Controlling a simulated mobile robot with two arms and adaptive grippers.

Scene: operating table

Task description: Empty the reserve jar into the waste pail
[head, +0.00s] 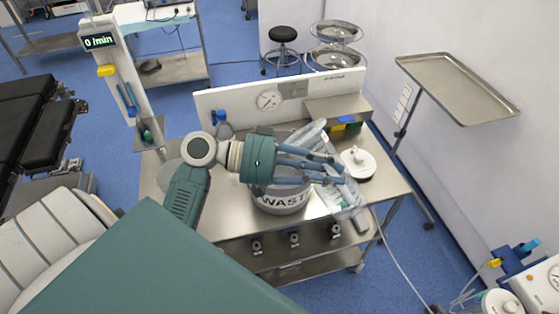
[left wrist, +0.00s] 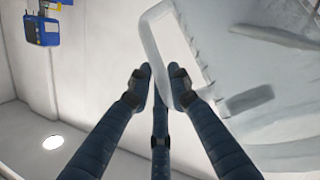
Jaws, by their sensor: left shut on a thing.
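My left gripper (head: 335,170) is over the steel table, its blue fingers shut on the clear handle of the reserve jar. The jar (head: 310,132) looks transparent and tilted beside and partly behind the fingers, close to the pail's right side. In the left wrist view the fingertips (left wrist: 163,78) close on the handle and the clear jar body (left wrist: 255,60) fills the right side. The grey waste pail (head: 283,200), marked "WAST", stands on the table below the hand, its opening mostly hidden. I cannot tell what is in the jar or pail. My right gripper is not in view.
A white round lid-like piece (head: 357,165) lies on the steel table (head: 230,222) at the right. A white panel with a gauge (head: 269,100) runs along the back edge. A tray stand (head: 458,85) is at the right.

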